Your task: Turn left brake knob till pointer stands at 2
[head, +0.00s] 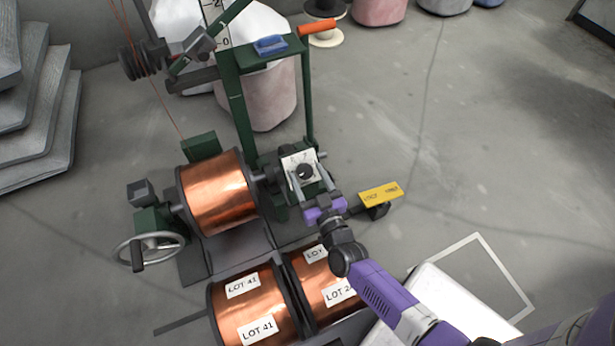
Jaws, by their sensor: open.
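A dark brake knob (305,172) sits on a white dial plate (297,157) on the green frame, to the right of the mounted copper spool. The dial marks and the pointer are too small to read. My gripper (307,177) is open, with its two grey fingers reaching up to the dial, one on each side of the knob. I cannot tell whether the fingers touch it. The purple gripper body is just below and partly covers the lower part of the knob's mount. Only one such knob is clearly visible.
The mounted copper spool (220,195) stands left of the knob. Spools labelled LOT 41 (240,310) and LOT 2-something (322,282) lie in front, beside my arm. A yellow sign (381,194) sticks out right of my gripper. A handwheel (150,250) is at left. The floor at right is mostly clear.

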